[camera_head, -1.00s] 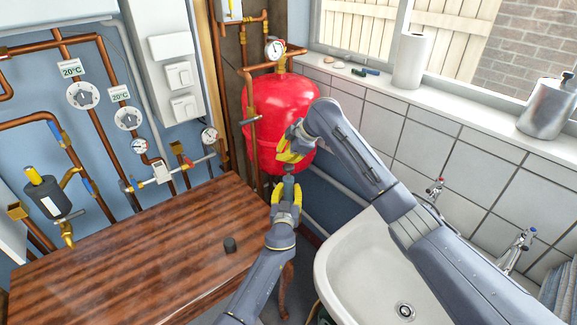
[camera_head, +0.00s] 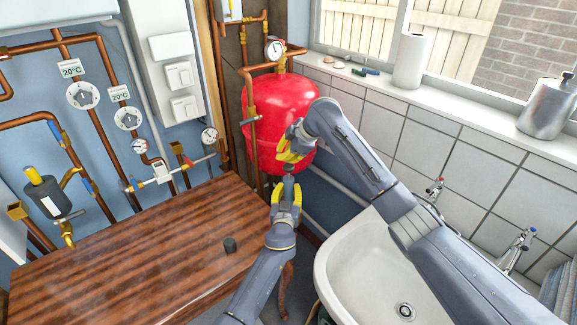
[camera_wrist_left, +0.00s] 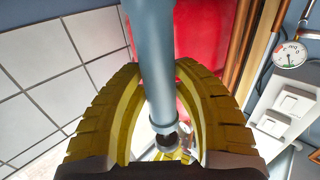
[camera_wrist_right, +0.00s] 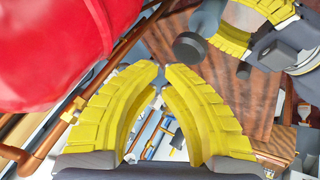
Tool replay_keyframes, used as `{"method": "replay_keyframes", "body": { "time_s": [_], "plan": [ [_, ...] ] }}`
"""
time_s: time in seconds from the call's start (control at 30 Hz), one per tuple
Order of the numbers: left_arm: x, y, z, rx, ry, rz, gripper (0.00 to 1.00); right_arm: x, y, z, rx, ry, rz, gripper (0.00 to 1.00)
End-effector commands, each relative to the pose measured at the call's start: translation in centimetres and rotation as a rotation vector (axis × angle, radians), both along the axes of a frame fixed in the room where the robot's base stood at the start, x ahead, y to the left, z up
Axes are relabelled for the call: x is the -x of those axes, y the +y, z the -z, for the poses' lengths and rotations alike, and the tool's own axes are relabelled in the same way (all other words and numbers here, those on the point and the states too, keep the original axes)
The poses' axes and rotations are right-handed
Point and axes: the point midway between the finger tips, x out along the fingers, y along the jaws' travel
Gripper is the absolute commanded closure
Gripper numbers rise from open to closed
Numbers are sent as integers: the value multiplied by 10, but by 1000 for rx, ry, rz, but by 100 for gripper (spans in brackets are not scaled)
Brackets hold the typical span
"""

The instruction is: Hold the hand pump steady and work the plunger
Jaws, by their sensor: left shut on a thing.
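The hand pump shows as a grey-blue tube (camera_wrist_left: 152,60) in the left wrist view, running between the yellow fingers of my left gripper (camera_wrist_left: 158,72). My left gripper is shut on it. In the head view my left gripper (camera_head: 287,190) is above the gap between table and basin, with the pump's dark end (camera_head: 289,180) standing above its fingers. My right gripper (camera_head: 292,150) is just above, apart from the pump. In the right wrist view my right gripper (camera_wrist_right: 162,72) is narrowly open and empty, with a dark round end (camera_wrist_right: 190,47) beyond its fingertips.
A red tank (camera_head: 280,105) stands close behind both grippers. A wooden table (camera_head: 150,250) with a small dark cylinder (camera_head: 230,245) is at left, a white basin (camera_head: 345,265) at right. Copper pipes (camera_head: 95,170) and gauges line the wall.

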Motion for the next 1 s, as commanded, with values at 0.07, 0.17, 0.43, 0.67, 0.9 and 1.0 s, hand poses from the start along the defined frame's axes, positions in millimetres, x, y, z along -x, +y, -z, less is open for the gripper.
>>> {"method": "replay_keyframes", "body": {
  "time_s": [0.07, 0.17, 0.43, 0.67, 0.9, 1.0],
  "plan": [
    [1, -1, 2, 2, 3, 2, 100, 0, 0, 0, 0, 0, 0, 100],
    [1, -1, 2, 2, 3, 2, 100, 0, 0, 2, 0, 0, 0, 100],
    [1, -1, 2, 2, 3, 2, 100, 0, 0, 8, 0, 0, 0, 100],
    [1, -1, 2, 2, 3, 2, 100, 0, 0, 9, 0, 0, 0, 100],
    [1, -1, 2, 2, 3, 2, 100, 0, 0, 9, 0, 0, 0, 100],
    [1, -1, 2, 2, 3, 2, 100, 0, 0, 10, 0, 0, 0, 100]
  ]
}}
